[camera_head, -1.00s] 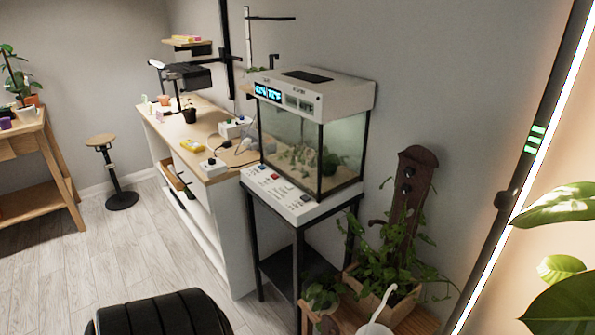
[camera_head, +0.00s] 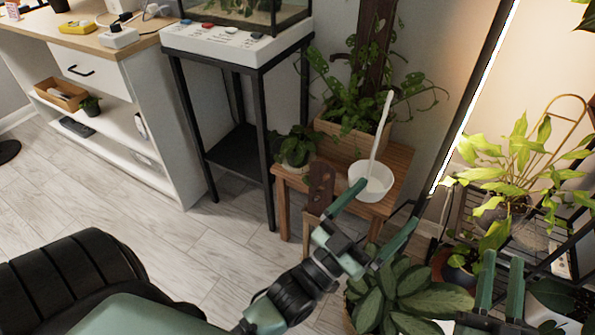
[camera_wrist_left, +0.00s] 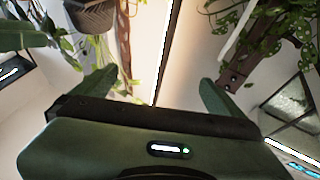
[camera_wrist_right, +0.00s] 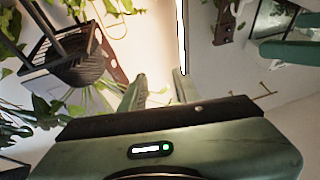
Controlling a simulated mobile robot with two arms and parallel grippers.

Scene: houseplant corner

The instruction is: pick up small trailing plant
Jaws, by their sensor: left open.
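A small leafy plant in a pot (camera_head: 297,150) sits at the left end of a small wooden stand (camera_head: 396,178) in the head view. A larger trailing plant (camera_head: 345,108) grows from a wooden box (camera_head: 350,138) behind it. I cannot tell for certain which is the small trailing plant. My left gripper (camera_head: 382,212) is open and empty, in front of the stand, right of the small pot and near the white bowl. My right gripper (camera_head: 502,262) is open and empty at the lower right, farther from the stand.
A white bowl with a long handle (camera_head: 371,184) stands on the stand. A broad-leaved plant (camera_head: 410,295) is below my left gripper. A black rack with plants (camera_head: 535,235) is at right. A black-framed table (camera_head: 240,150) stands left; floor (camera_head: 220,250) before it is clear.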

